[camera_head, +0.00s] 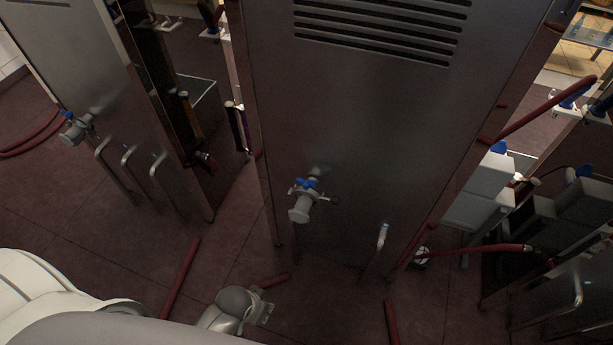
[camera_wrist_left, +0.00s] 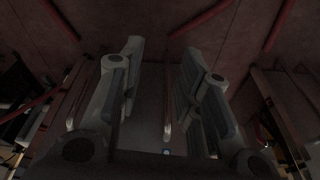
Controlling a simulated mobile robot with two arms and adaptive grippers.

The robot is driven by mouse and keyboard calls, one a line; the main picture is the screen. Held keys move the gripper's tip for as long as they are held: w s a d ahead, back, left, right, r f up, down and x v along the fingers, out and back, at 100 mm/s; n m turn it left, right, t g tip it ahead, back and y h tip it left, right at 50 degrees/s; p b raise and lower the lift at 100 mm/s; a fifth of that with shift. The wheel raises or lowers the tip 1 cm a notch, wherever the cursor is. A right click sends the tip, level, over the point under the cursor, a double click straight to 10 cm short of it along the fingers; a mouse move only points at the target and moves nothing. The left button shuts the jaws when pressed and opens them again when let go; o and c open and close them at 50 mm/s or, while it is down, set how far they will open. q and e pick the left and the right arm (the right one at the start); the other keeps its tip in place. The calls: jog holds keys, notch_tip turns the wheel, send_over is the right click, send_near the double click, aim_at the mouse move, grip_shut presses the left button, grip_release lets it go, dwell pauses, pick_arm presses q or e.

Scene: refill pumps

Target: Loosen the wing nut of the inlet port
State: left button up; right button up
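A grey metal port (camera_head: 300,212) sticks out of the front of the middle steel cabinet in the head view. It has a blue handle (camera_head: 306,183) on top and a small dark knob (camera_head: 333,200) at its right side, possibly the wing nut; it is too small to be sure. My left gripper (camera_head: 258,308) is low in front of the cabinet, below and left of the port, apart from it. In the left wrist view its two fingers (camera_wrist_left: 160,62) stand apart with nothing held between them. My right gripper is not in view.
A bent pipe (camera_head: 378,248) stands right of the port. The left cabinet (camera_head: 88,45) carries a similar port (camera_head: 76,130) and several bent pipes. Red hoses (camera_head: 181,278) lie on the dark red floor. White boxes (camera_head: 487,185) stand at the right.

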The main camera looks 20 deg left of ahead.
pick_arm(q)
jog(key=w+d+r+m+t+h, duration=0.1)
jog(key=w+d+r, duration=0.1)
jog(key=r, duration=0.7)
jog(key=w+d+r+m, duration=0.1)
jog(key=w+d+r, duration=0.1)
jog(key=r, duration=0.8)
jog(key=w+d+m+g+h, duration=0.1)
jog(key=w+d+m, duration=0.45)
jog(key=w, duration=0.25)
jog(key=m+g+y, duration=0.2)
jog(key=m, duration=0.6)
send_near(306, 179)
notch_tip(306, 179, down, 9)
jog(key=shift+d+f, duration=0.15)
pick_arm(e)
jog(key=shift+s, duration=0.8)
pick_arm(q)
jog(key=shift+w, duration=0.1)
grip_shut()
